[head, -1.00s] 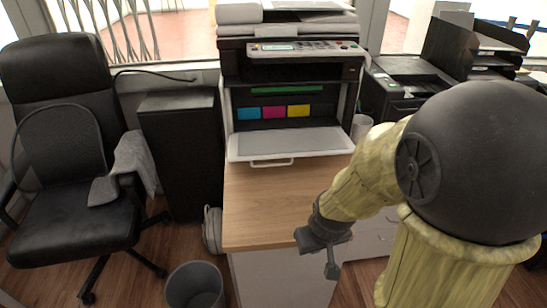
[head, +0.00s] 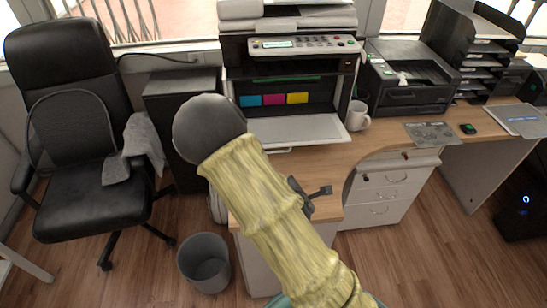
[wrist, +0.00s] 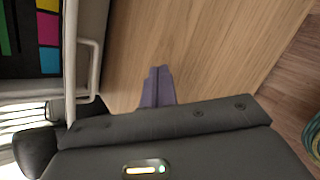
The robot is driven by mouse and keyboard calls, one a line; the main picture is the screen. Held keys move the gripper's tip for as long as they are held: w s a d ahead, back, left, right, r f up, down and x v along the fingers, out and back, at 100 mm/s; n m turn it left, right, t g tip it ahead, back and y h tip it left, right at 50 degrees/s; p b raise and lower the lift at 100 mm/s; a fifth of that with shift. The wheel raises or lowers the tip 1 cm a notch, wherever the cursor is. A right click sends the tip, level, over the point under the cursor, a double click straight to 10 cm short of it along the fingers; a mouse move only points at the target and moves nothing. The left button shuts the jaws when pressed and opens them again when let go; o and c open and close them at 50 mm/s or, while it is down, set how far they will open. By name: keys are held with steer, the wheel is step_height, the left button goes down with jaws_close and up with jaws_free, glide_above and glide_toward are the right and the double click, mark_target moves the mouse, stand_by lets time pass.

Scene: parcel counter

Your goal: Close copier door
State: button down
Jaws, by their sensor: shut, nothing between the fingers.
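The copier (head: 290,45) stands on the wooden desk. Its white front door (head: 310,131) is folded down and open, lying about level, with colour panels (head: 274,99) showing in the dark opening. My forearm hides part of the door and its front edge in the head view. In the wrist view, the door's edge (wrist: 70,50) and its handle (wrist: 92,75) are at the left. In the wrist view, my gripper's fingers (wrist: 157,84) are together, empty, over bare wood and apart from the handle.
A white mug (head: 357,115) stands right of the copier, before a black printer (head: 412,80). A black chair (head: 75,125) and a grey bin (head: 204,262) are at the left. Drawers (head: 388,190) are under the desk.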

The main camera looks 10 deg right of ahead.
steer(key=w+a+r+n+t+y, duration=0.1)
steer(key=a+n, duration=0.1)
steer(key=n, duration=0.2)
steer(key=w+a+r+n+t, duration=0.1)
steer(key=a+n+t, duration=0.1)
steer(key=n, duration=0.2)
steer(key=a+r+n+t+y, duration=0.1)
steer(key=n, duration=0.4)
steer(key=shift+w+a+r+t+y, duration=0.2)
steer(key=shift+w+a+t+y, duration=0.1)
steer(key=shift+w+a+t, duration=0.1)
steer(key=shift+w, duration=0.15)
steer(key=x, duration=0.9)
steer(key=shift+w+f+p, duration=0.2)
steer(key=shift+w+p, duration=0.1)
steer(key=shift+r, duration=0.2)
